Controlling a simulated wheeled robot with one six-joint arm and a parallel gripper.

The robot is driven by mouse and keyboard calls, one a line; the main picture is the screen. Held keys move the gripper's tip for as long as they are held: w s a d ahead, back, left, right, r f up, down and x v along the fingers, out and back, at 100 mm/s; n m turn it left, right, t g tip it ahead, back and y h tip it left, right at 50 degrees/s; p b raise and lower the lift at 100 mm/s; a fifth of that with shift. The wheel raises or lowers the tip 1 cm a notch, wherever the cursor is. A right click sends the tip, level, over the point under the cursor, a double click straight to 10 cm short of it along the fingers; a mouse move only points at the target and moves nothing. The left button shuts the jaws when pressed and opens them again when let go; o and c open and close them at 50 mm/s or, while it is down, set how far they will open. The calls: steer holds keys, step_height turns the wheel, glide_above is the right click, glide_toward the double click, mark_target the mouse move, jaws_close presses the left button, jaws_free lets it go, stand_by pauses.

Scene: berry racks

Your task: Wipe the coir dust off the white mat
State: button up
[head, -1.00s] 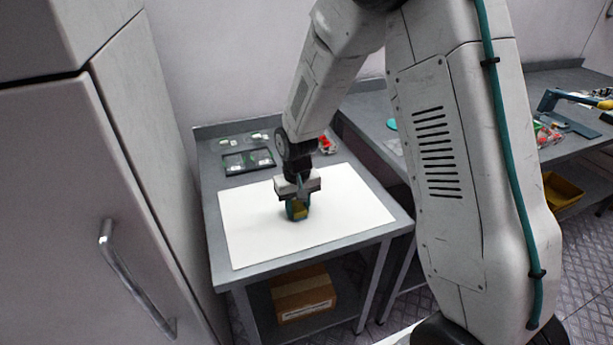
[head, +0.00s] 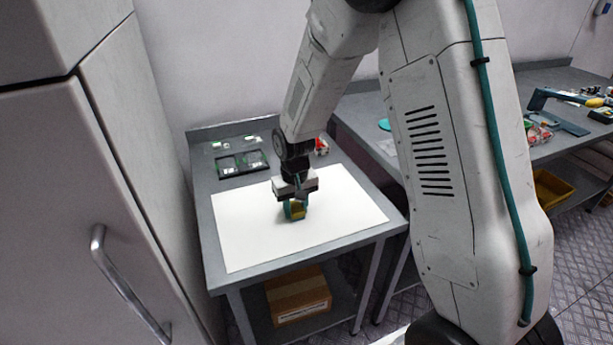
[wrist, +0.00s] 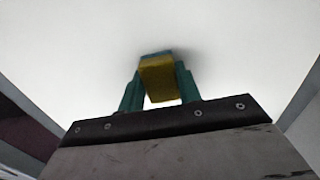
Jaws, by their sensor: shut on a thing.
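The white mat (head: 245,225) lies on a grey bench and also fills most of the wrist view (wrist: 70,70). My gripper (head: 294,207) is over the middle of the mat, pointing down. In the wrist view its two green fingers (wrist: 159,92) are shut on a yellow and teal block, which looks like a sponge (wrist: 158,78). The sponge is at or just above the mat surface; I cannot tell if it touches. No coir dust can be made out on the visible mat. The patch under the sponge is hidden.
A black tray (head: 219,168) with small green-and-white items stands behind the mat. A red item (head: 321,148) lies at the back right. A tall grey cabinet (head: 135,170) is close on the left. A cardboard box (head: 298,296) sits on the shelf below.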

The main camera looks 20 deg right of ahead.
steer(key=shift+d, duration=1.5)
step_height(320, 180, up, 8)
steer(key=shift+r, duration=0.15)
steer(key=shift+a, duration=0.1)
